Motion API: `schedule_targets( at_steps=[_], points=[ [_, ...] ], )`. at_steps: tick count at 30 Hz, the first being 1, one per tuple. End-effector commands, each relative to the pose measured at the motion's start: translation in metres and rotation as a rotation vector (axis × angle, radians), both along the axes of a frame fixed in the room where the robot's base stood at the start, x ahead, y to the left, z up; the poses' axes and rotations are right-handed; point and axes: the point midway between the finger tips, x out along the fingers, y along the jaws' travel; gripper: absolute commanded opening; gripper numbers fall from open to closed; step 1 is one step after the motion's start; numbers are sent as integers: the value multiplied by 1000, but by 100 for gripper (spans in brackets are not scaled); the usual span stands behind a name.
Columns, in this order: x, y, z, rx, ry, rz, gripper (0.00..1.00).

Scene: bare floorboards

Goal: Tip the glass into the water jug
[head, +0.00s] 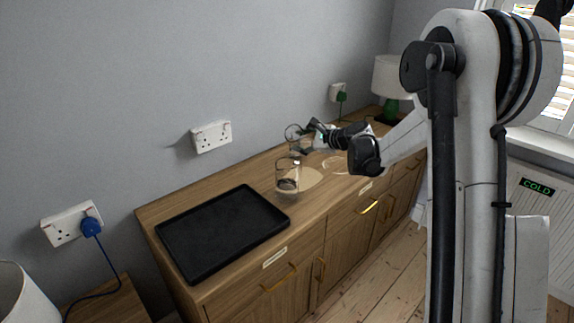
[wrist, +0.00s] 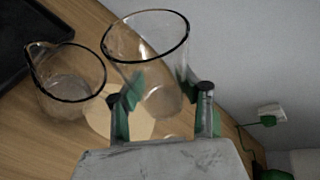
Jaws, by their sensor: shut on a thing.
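The clear glass (head: 297,140) is in my gripper (head: 316,136), held above the wooden sideboard, behind the jug in the head view. In the wrist view the glass (wrist: 147,45) sits between the two fingers of my gripper (wrist: 165,95), with its open rim towards the camera. The clear water jug (head: 287,174) stands upright on the sideboard, and in the wrist view the jug (wrist: 68,88) is left of the glass, apart from it. I cannot tell whether either holds liquid.
A black tray (head: 222,232) lies on the sideboard (head: 150,213) left of the jug. A pale round mat (head: 310,177) lies beside the jug. A white lamp (head: 391,77) with a green base stands at the far end. Wall sockets (head: 211,136) line the grey wall.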

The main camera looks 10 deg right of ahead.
Motion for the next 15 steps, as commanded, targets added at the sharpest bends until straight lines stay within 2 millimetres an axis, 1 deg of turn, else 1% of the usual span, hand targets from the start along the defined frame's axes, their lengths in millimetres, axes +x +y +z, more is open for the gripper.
schedule_targets(
  at_steps=[5, 10, 15],
  points=[
    [1, -1, -12, 115, 108, -1, 0],
    [9, -9, -2, 234, 220, -4, 0],
    [16, -15, -16, 354, 334, -4, 0]
  ],
)
